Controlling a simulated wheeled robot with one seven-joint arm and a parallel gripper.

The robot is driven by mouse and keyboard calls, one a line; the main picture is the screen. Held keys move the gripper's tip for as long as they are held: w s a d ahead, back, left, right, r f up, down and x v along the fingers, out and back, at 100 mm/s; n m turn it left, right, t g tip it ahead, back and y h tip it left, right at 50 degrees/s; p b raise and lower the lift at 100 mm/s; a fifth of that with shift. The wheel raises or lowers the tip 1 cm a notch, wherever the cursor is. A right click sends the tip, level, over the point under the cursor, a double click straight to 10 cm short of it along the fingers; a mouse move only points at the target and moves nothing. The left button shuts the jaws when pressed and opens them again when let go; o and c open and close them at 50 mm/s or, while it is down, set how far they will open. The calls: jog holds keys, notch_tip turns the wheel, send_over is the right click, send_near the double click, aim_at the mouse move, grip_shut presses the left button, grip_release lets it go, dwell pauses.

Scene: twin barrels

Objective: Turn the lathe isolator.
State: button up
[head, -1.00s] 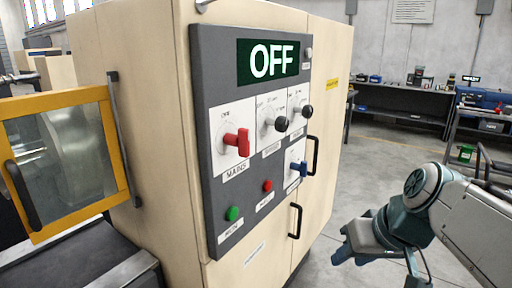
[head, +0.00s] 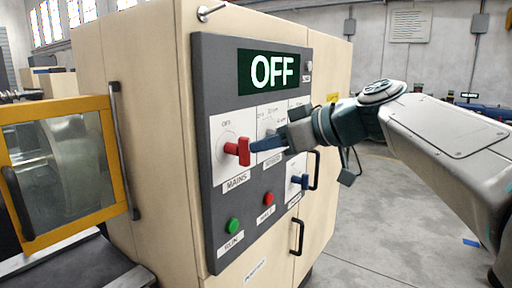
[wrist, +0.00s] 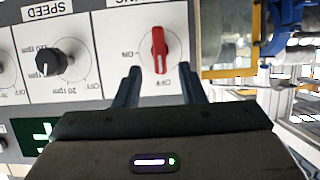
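The red MAINS rotary handle (head: 240,151) is on the grey control panel (head: 210,95), on a white plate marked OFF. My gripper (head: 256,148) has come in from the right, its fingertips close to the handle. In the wrist view the red handle (wrist: 159,48) lies between the lines of the two spread fingers of my gripper (wrist: 159,72), with its lower tip near fingertip level. The gripper is open, and I see no finger pressing on the handle. The display (head: 270,72) above reads OFF.
A black SPEED knob (wrist: 57,58) sits beside the MAINS plate; my gripper covers it in the head view. A blue handle (head: 299,182), a red button (head: 268,198) and a green button (head: 233,226) are lower on the panel. A yellow-framed door (head: 62,107) is at left.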

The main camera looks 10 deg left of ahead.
aim_at(245, 166)
jog(key=p+x, duration=0.1)
jog(key=x, duration=0.5)
jog(key=shift+w+a+f, duration=0.15)
jog(key=shift+w+a, duration=0.05)
jog(key=shift+a, duration=0.05)
jog(key=c, duration=0.8)
